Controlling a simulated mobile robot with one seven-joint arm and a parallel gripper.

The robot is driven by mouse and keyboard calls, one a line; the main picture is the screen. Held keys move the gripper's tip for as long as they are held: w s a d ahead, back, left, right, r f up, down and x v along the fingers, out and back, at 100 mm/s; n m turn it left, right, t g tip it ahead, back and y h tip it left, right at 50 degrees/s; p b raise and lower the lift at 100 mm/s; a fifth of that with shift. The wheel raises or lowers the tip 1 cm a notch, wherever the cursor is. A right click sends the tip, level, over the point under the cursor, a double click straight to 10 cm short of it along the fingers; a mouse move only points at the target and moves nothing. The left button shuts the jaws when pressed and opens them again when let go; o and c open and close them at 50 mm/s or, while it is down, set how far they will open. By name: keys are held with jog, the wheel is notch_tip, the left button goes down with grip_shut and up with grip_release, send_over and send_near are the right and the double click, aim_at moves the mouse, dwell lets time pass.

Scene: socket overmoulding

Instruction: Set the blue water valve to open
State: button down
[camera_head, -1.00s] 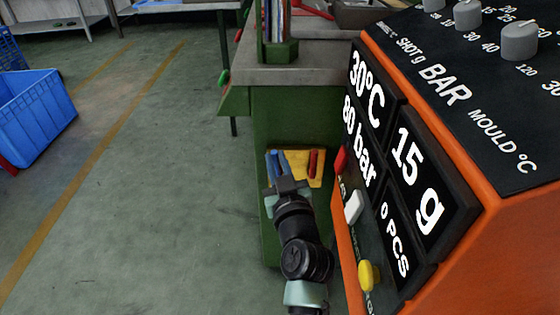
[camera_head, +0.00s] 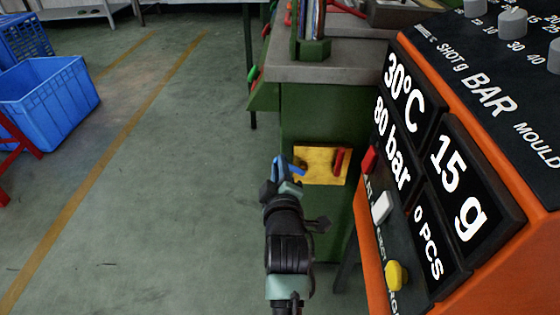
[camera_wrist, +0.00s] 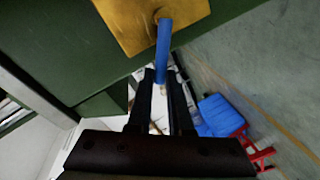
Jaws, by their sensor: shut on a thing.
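The blue valve handle (camera_head: 284,168) sits on the left part of a yellow plate (camera_head: 322,178) on the green cabinet's front. My gripper (camera_head: 279,172) is at this handle, with its fingers around the free end. In the wrist view the blue handle (camera_wrist: 163,48) runs from a pivot on the yellow plate (camera_wrist: 125,14) down between the two fingers of my gripper (camera_wrist: 162,82). The gripper is shut on it. In the head view the handle slants away from its pivot, toward the left. A red handle (camera_head: 339,160) stands near upright on the right of the plate.
The orange control panel (camera_head: 372,270) with displays and buttons stands close to the right of my arm. A grey bench top (camera_head: 325,69) lies above the green cabinet (camera_head: 322,115). Blue crates (camera_head: 50,95) stand on the left. The floor between is clear.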

jog(key=shift+a+f+n+p, duration=0.35)
jog(key=shift+f+n, duration=0.35)
jog(key=shift+n, duration=0.4)
jog(key=shift+h, duration=0.4)
jog(key=c, duration=0.8)
grip_release()
jog(key=shift+c, duration=0.2)
jog(key=shift+s, duration=0.1)
jog(key=s+r+p, duration=0.2)
jog(key=s+p, duration=0.3)
jog(key=s, duration=0.7)
jog(key=shift+s+d+r, duration=0.2)
jog(key=shift+s+d, duration=0.05)
jog(key=shift+d, duration=0.15)
